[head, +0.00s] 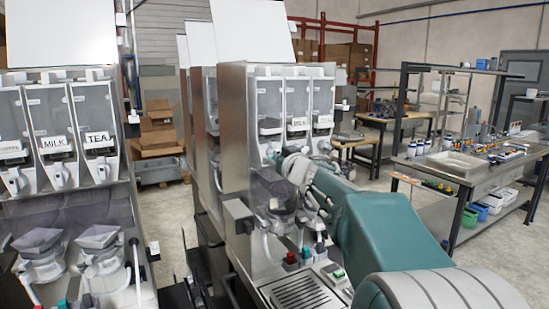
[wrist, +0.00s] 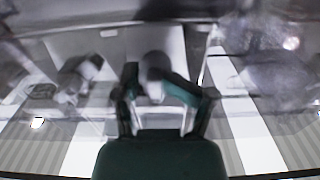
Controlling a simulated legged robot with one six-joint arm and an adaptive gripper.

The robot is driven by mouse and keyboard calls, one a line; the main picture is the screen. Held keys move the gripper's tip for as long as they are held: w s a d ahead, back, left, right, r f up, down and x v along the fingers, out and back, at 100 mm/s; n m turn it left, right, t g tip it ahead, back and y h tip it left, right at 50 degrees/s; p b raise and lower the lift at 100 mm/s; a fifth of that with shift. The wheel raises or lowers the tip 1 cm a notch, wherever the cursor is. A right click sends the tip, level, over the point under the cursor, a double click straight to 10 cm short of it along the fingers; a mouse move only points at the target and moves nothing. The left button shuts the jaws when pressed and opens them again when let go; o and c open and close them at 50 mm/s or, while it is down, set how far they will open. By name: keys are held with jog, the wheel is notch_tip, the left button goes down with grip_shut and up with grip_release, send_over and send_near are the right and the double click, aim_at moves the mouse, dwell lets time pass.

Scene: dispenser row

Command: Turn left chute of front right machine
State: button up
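The front right machine (head: 235,125) stands in the middle of the head view, a grey metal dispenser with three clear canisters side by side. The left canister (head: 269,98) has its lower outlet, the left chute (head: 272,148), close to my gripper and partly hidden by it. My gripper (head: 290,165) reaches in from the lower right, in front of the canister outlets. In the wrist view my gripper's two fingers (wrist: 168,95) stand apart, with a pale rounded chute (wrist: 153,66) between them. Whether the fingers touch it is not clear.
Below my gripper are a clear mixing bowl (head: 270,190), coloured buttons and a drip tray (head: 300,292). Another dispenser (head: 70,180) stands at left. A workbench (head: 465,165) with tools and bins is at right. Open floor (head: 170,225) lies between the machines.

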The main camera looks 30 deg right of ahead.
jog(key=s, duration=1.2)
jog(key=shift+d, duration=0.15)
jog(key=shift+f, duration=0.1)
jog(key=s+a+f+g, duration=0.6)
jog(key=s+a+f, duration=0.2)
jog(key=s+f, duration=0.3)
jog(key=s+a+f+g, duration=0.6)
jog(key=s+a+f, duration=0.3)
jog(key=s+f, duration=0.2)
jog(key=shift+s+f+h, duration=0.25)
jog(key=shift+s+h, duration=0.05)
jog(key=shift+s, duration=0.15)
